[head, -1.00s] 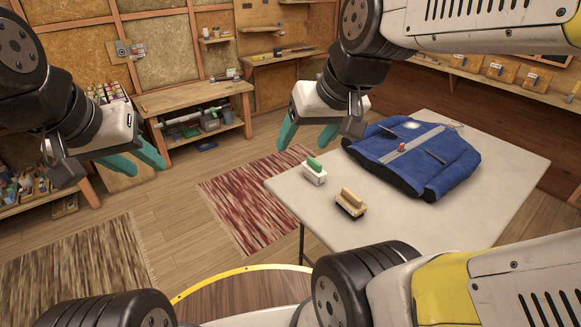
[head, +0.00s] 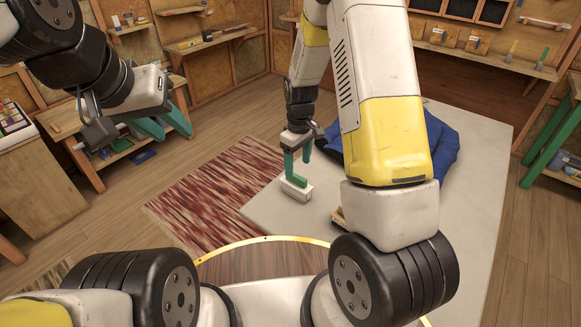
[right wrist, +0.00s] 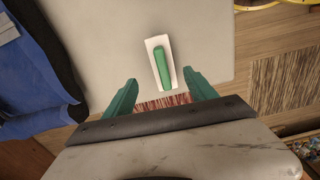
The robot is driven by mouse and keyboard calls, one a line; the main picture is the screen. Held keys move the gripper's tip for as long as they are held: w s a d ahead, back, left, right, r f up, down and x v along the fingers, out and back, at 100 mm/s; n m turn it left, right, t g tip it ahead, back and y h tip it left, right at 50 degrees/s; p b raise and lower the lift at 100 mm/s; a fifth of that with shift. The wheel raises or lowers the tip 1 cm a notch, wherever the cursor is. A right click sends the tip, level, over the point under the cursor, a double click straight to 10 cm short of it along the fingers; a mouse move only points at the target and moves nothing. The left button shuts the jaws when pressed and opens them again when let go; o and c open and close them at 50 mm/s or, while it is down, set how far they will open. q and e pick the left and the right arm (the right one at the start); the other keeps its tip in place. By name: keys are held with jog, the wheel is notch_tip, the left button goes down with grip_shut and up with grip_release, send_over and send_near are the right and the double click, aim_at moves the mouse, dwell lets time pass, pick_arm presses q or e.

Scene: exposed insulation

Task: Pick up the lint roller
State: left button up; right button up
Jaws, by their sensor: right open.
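A white block with a green grip on top (head: 295,190), which I take for the lint roller, lies on the pale table near its left edge. In the right wrist view it (right wrist: 162,67) lies just ahead of and between my fingertips, with clear table around it. My right gripper (head: 298,168) points down over it, open, with green fingers apart; in the right wrist view the open fingers (right wrist: 162,84) hold nothing. In the head view the fingers partly overlap the green grip, so contact is hard to judge. My left gripper (head: 170,127) is open and empty, away from the table at left.
A wooden-handled brush (head: 338,218) sits to the right, mostly hidden by my right arm. A blue garment (head: 444,142) lies farther right on the table (head: 482,180); it also shows at left in the right wrist view (right wrist: 28,72). A red rug (head: 205,190) covers the floor at left.

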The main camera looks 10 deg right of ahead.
aim_at(296, 175)
jog(key=f, duration=0.8)
jog(key=shift+s+a+f, duration=0.15)
jog(key=shift+a+f, duration=0.05)
jog(key=shift+f, duration=0.15)
grip_shut()
jog(key=shift+r, duration=0.1)
jog(key=shift+r, duration=0.55)
notch_tip(296, 175, up, 2)
jog(key=shift+r, duration=0.1)
jog(key=shift+s+a+r, duration=0.1)
jog(key=shift+s+a, duration=0.1)
jog(key=shift+s, duration=0.5)
jog(key=s+a, duration=0.1)
jog(key=s, duration=0.3)
jog(key=s+a+r, duration=0.1)
jog(key=s, duration=0.4)
jog(key=s+a, duration=0.1)
jog(key=s, duration=0.4)
jog(key=shift+s+a+r, duration=0.1)
jog(key=shift+a+r, duration=0.05)
jog(key=shift+a, duration=0.15)
